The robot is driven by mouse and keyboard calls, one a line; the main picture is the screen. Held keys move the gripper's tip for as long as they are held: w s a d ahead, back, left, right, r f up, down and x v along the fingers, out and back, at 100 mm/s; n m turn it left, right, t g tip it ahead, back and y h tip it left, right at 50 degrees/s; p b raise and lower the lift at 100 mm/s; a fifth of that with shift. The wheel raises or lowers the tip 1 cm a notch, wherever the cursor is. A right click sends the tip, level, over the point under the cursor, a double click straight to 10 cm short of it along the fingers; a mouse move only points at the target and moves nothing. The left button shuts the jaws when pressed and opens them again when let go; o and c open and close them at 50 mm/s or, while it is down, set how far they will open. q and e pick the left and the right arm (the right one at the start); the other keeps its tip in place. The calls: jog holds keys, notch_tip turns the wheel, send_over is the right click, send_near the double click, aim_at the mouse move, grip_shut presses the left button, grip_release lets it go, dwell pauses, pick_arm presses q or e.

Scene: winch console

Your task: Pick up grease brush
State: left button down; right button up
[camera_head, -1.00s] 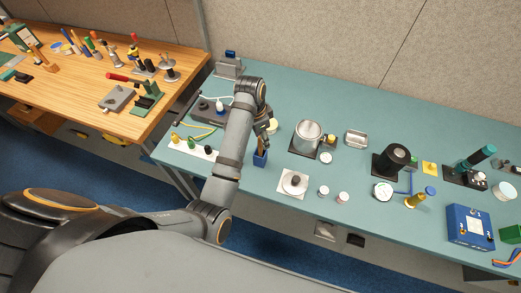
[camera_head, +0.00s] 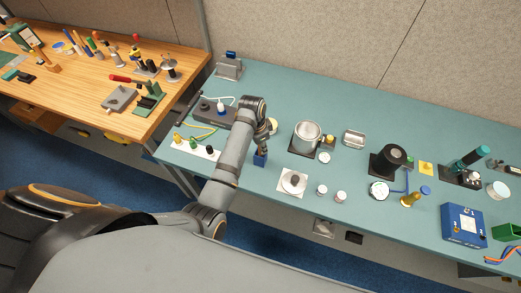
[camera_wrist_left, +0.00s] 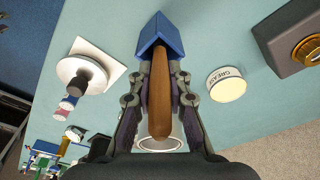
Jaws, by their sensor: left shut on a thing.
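The grease brush's brown handle (camera_wrist_left: 160,105) stands between the fingers of my left gripper in the left wrist view. My left gripper (camera_wrist_left: 160,75) is shut on this handle, with a finger on each side. The lower end of the brush is hidden by a blue holder (camera_wrist_left: 162,38). In the head view the blue holder (camera_head: 260,159) stands on the teal bench, and my left gripper (camera_head: 263,147) is just above it. My right gripper is not in view.
A round grease tin (camera_wrist_left: 228,86) lies to the right in the wrist view. In the head view a metal pot (camera_head: 305,137) and a white plate with a dark knob (camera_head: 292,182) are near the holder. A grey power strip (camera_head: 212,113) lies behind left.

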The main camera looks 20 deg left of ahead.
pick_arm(q)
jog(key=shift+r, duration=0.1)
notch_tip(320, 180, up, 6)
jog(key=shift+w+r+b, duration=0.1)
jog(key=shift+r+b, duration=0.15)
jog(key=shift+b, duration=1)
notch_tip(320, 180, up, 3)
jog(key=shift+r+p, duration=0.2)
jog(key=shift+p, duration=0.3)
dwell(1.1)
